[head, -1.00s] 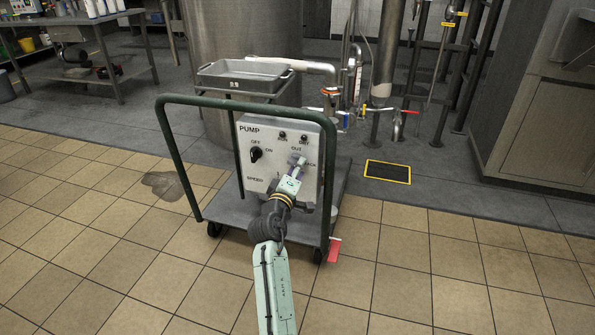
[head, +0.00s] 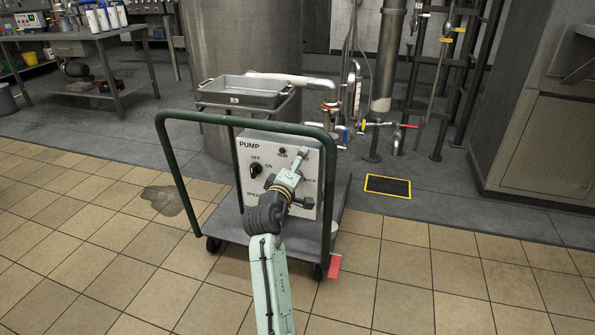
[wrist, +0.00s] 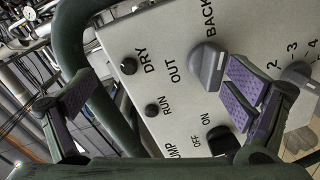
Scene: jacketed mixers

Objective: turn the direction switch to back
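The pump panel (head: 230,160) is a pale grey box on the cart. Its direction switch is the grey knob (wrist: 207,66) between the OUT and BACK labels in the wrist view. The knob's pale line is small, so I cannot tell surely where it points. The left finger is out past the panel's edge. In the head view my gripper (head: 301,158) is before the panel's upper right and hides the switch.
The cart's green handle (head: 240,118) arches over the panel and also shows close to my left finger in the wrist view (wrist: 72,40). A dark ON/OFF knob (wrist: 222,140) is near the right finger.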

